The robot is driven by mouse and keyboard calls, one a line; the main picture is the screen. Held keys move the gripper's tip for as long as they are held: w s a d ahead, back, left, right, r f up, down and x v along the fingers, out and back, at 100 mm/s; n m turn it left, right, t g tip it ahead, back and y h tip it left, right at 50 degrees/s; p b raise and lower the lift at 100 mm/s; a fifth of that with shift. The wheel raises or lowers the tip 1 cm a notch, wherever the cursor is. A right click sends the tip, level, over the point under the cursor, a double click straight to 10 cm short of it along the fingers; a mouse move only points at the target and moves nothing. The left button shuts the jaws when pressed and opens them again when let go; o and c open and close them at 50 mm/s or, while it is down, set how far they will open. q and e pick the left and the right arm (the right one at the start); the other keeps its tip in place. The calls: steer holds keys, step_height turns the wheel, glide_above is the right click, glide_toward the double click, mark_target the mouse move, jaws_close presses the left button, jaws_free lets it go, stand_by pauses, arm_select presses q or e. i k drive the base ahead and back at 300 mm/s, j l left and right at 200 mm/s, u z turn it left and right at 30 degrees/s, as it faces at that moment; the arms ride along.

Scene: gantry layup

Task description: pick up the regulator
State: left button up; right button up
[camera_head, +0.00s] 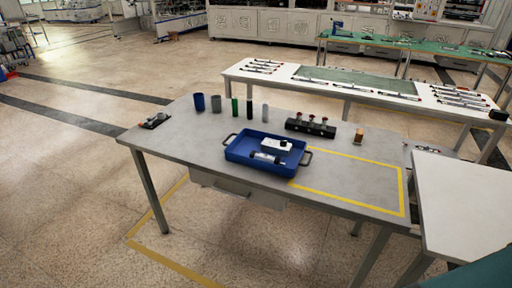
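No object here can be named as the regulator with certainty at this size. A blue tray (238,152) with dark handles sits on the grey table. In it lie a white piece with a black knob (281,145) and a light cylindrical piece with dark ends (266,158). A black block with several reddish-brown tops (311,128) stands behind the tray to the right. A small dark device (155,121) lies near the table's left edge. Neither of my grippers is in view.
Several upright cylinders stand along the back of the grey table (180,150), including a blue cup (199,102). A small brown item (359,135) stands at the right. The yellow-outlined area (350,183) is clear. A white table (465,200) stands close at the right.

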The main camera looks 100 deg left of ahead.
mark_target(272, 146)
steer(key=u, duration=0.85)
steer(key=l+u, duration=0.1)
steer(key=u, duration=0.35)
steer(key=k+u, duration=0.1)
steer(key=u, duration=1.65)
steer(key=k+j, duration=0.05)
steer(key=j, duration=0.05)
